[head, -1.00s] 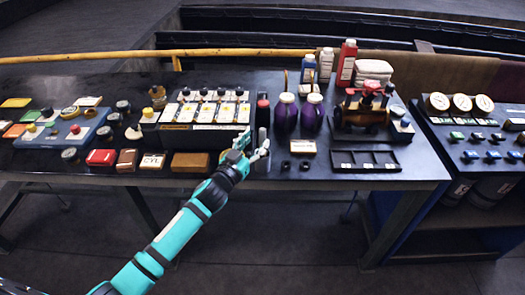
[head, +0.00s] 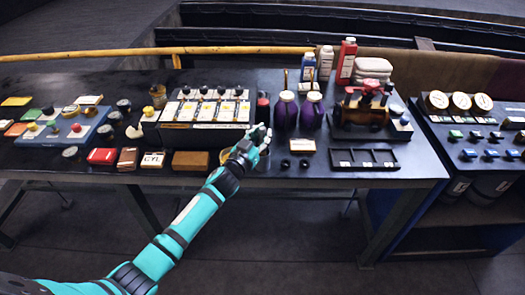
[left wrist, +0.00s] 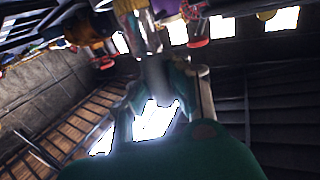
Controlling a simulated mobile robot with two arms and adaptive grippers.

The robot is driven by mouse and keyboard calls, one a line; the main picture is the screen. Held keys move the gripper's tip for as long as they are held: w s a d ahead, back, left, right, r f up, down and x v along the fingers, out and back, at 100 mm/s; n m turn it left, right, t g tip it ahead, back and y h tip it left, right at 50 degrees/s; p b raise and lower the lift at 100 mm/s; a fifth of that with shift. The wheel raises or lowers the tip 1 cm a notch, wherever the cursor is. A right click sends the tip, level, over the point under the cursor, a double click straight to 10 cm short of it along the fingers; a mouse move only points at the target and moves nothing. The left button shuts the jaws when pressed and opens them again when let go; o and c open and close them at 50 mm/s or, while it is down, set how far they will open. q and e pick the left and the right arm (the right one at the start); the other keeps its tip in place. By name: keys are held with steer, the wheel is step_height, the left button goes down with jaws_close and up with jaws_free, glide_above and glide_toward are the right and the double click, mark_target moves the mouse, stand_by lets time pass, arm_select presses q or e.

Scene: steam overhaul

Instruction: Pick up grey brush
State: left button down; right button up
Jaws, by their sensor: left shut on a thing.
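My left gripper (head: 259,138) is at the front edge of the bench, just right of the white-topped panel, below the red-topped dark object. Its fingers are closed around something. In the left wrist view, a blurred grey cylindrical piece, which looks like the grey brush (left wrist: 158,80), sits between the fingers of the left gripper (left wrist: 158,92). In the head view the fingers hide most of it, so I cannot tell whether it touches the bench. My right gripper is not in view.
Two purple jugs (head: 286,112) stand close right of the gripper, with a cream-labelled block (head: 301,146) in front. The panel with yellow labels (head: 205,112) is close left. A brown block (head: 190,161) lies near the edge. A dark tray (head: 364,160) lies farther right.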

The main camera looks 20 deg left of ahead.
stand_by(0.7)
arm_select(q)
step_height(320, 180, up, 10)
stand_by(0.4)
stand_by(0.5)
steer(key=shift+a+r, duration=0.1)
steer(key=shift+a, duration=0.05)
steer(key=a+f+m+g, duration=0.1)
steer(key=a+f+m, duration=0.2)
steer(key=a+f, duration=0.2)
steer(key=shift+s+f+g+y+p, duration=0.15)
steer(key=shift+f+g+y+p, duration=0.3)
steer(key=shift+f, duration=0.9)
stand_by(0.5)
steer(key=shift+f+b, duration=0.45)
steer(key=shift+b, duration=0.05)
stand_by(0.6)
